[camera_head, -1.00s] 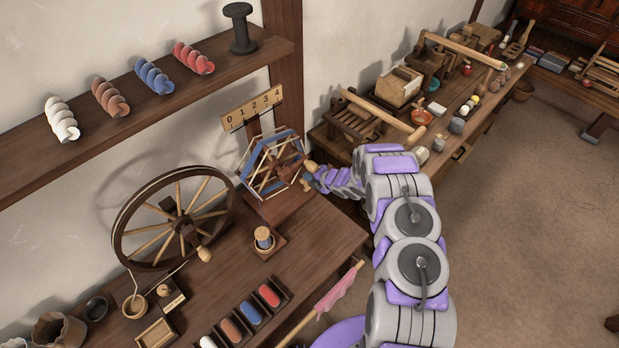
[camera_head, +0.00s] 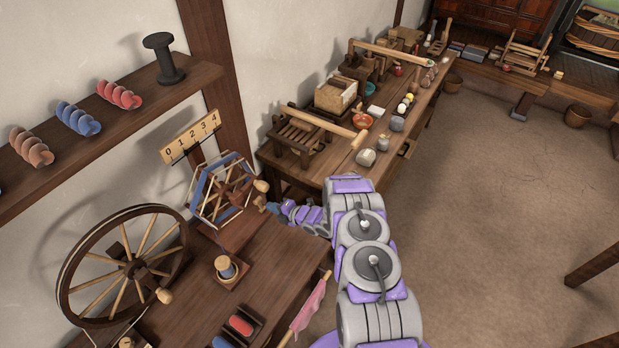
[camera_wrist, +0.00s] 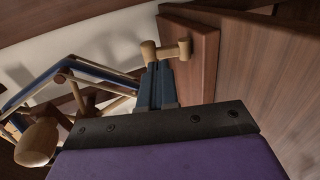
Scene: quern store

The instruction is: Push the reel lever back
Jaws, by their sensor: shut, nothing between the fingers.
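The reel (camera_head: 222,190), a hexagonal wooden frame wound with blue yarn, stands upright on the brown table at left. It shows partly at the left of the wrist view (camera_wrist: 75,78). A T-shaped wooden peg, apparently the reel lever (camera_wrist: 166,50), is just beyond my fingertips in the wrist view; contact cannot be told. A round wooden knob (camera_wrist: 37,142) shows at lower left there, and a pale knob (camera_head: 261,186) shows beside the reel in the head view. My gripper (camera_wrist: 155,72) has its blue fingers shut and empty; it also shows right of the reel (camera_head: 264,204).
A numbered board (camera_head: 190,137) stands behind the reel. A spinning wheel (camera_head: 122,265) and a small spool (camera_head: 226,268) are near it on the table. A long side table (camera_head: 345,150) with tools runs along the wall.

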